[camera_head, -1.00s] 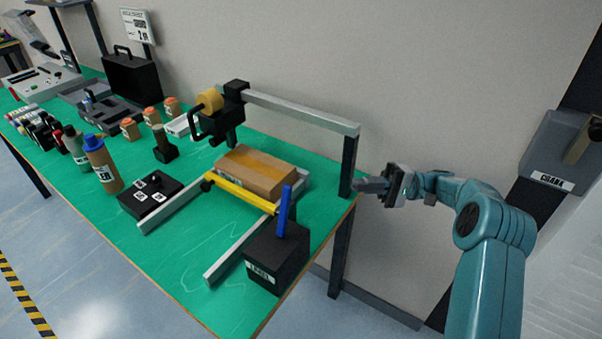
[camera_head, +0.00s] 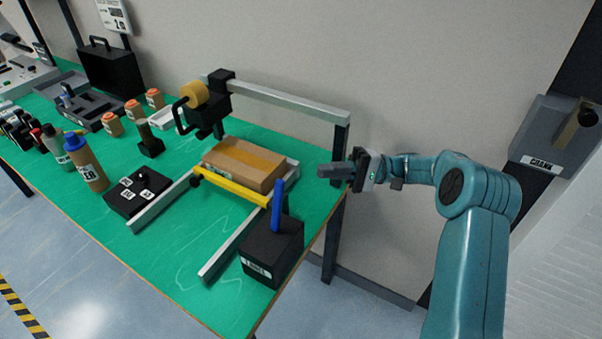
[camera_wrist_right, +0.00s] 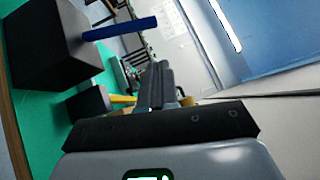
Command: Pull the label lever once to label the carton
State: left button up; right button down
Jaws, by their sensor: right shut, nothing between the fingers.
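The label lever is a blue handle (camera_head: 277,206) standing up from a black box (camera_head: 271,250) with a "LABEL" tag, at the table's near right corner. The lever also shows in the right wrist view (camera_wrist_right: 120,29), with the box (camera_wrist_right: 55,45) at upper left. The brown carton (camera_head: 243,167) with a tan tape strip lies between the rails, behind a yellow bar (camera_head: 232,187). My right gripper (camera_head: 325,169) is shut and empty, to the right of the carton and beyond the lever, apart from both. My left gripper is not in view.
A metal frame with a tape head (camera_head: 205,103) stands over the rails, its right post (camera_head: 339,150) close by my right gripper. A black button box (camera_head: 139,193) and bottles (camera_head: 85,162) stand at left. A crank unit (camera_head: 548,135) is at right.

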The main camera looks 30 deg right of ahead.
aim_at(282, 180)
jog(key=a+r+p, duration=0.1)
jog(key=a, duration=0.6)
jog(key=shift+s+a+r+p, duration=0.3)
jog(key=shift+r+p, duration=0.1)
jog(key=shift+a, duration=0.1)
